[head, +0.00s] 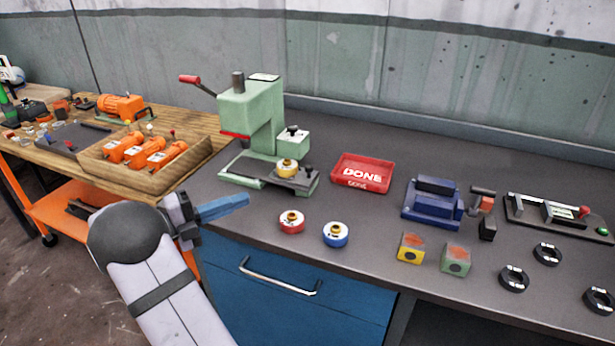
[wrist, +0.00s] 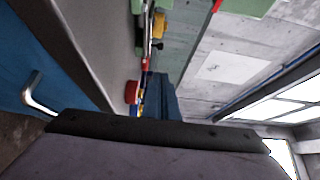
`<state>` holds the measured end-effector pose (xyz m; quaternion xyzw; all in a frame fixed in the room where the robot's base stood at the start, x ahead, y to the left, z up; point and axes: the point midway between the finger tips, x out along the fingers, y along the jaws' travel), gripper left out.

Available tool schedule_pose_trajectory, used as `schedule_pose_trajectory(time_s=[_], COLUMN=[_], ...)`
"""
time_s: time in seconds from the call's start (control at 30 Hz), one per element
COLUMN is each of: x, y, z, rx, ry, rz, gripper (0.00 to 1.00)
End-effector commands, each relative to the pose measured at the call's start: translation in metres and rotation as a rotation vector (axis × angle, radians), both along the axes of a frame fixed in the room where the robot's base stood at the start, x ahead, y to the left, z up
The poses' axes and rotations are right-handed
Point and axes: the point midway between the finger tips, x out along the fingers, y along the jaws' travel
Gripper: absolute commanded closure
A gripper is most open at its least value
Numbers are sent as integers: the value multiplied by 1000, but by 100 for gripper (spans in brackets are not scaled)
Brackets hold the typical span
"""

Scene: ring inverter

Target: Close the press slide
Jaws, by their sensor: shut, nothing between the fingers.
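The green press (head: 252,115) stands at the back left of the bench, with a red-handled lever at its upper left. Its grey slide (head: 262,175) lies on the green base and sticks out toward the front, with a dark knob (head: 308,171) at its right end. A yellow ring piece (head: 287,166) sits on the slide. My gripper (head: 244,201) is shut and empty, its blue fingers pointing right, in front of the press base and apart from it. The fingers also show in the wrist view (wrist: 161,97), where the press is only partly seen.
A red ring piece (head: 291,222) and a blue one (head: 335,234) stand right of my gripper. The red DONE tray (head: 363,173) is right of the press. A blue fixture (head: 432,203), blocks and black rings fill the right side. A wooden tray (head: 188,160) is at left.

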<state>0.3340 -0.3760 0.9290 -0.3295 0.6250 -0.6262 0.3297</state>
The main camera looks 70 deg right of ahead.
Motion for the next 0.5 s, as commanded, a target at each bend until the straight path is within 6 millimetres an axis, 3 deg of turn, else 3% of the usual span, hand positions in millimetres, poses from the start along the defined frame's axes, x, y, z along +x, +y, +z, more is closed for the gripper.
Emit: schedule_pose_trajectory(time_s=[0.27,0.5], x=[-18,-43], y=[-24,-62], z=[1,2], rx=[1,1], ry=[2,2], rz=[-3,-4], gripper=[100,100])
